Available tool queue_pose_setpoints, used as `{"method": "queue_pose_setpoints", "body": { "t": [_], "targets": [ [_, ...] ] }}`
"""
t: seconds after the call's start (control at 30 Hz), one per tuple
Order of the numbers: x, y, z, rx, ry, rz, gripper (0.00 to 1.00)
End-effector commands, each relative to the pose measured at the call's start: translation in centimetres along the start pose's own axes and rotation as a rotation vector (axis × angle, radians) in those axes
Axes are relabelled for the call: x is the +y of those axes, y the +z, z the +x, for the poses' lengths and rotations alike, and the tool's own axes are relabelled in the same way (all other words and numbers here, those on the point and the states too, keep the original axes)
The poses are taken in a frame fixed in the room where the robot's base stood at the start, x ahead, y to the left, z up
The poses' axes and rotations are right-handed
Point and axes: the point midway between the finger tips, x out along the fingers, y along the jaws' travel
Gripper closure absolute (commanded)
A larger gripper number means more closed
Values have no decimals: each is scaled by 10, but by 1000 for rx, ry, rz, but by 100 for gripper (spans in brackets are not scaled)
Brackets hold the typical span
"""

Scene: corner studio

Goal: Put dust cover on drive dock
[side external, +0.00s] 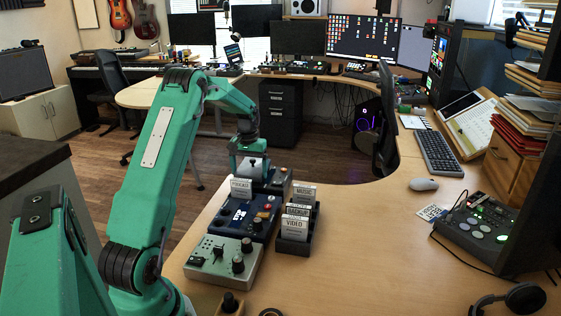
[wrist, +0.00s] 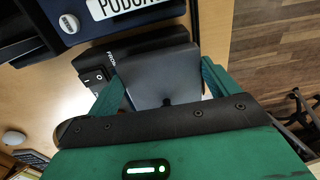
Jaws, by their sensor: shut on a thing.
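My gripper (side external: 250,161) is at the far end of the row of desk units. In the wrist view my gripper (wrist: 163,84) has its two green fingers on either side of a dark grey, smooth, box-like piece, which looks like the dust cover (wrist: 165,68); it is held between them. The cover (side external: 256,170) is partly hidden by the fingers in the side view. A black unit with switches (wrist: 97,70), probably the drive dock, lies right against or under the cover. I cannot tell whether they touch. The dock (side external: 279,184) is partly hidden in the side view.
A navy unit (side external: 262,222) bears an upright PODCAST drive (side external: 241,188). A pale green unit with knobs (side external: 222,265) is nearer. A black rack (side external: 293,246) with MUSIC, BACKUP and VIDEO drives stands to the right. The desk (side external: 365,250) right of the rack is clear.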

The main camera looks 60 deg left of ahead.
Motion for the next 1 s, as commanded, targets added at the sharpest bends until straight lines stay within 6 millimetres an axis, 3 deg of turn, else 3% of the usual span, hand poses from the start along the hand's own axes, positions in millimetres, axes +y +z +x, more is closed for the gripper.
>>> {"method": "queue_pose_setpoints", "body": {
  "t": [0.83, 0.87, 1.0],
  "targets": [
    [0, 0, 12, 0, 0, 0, 36],
    [0, 0, 12, 1, 0, 0, 7],
    [0, 0, 12, 0, 0, 0, 4]
  ]
}}
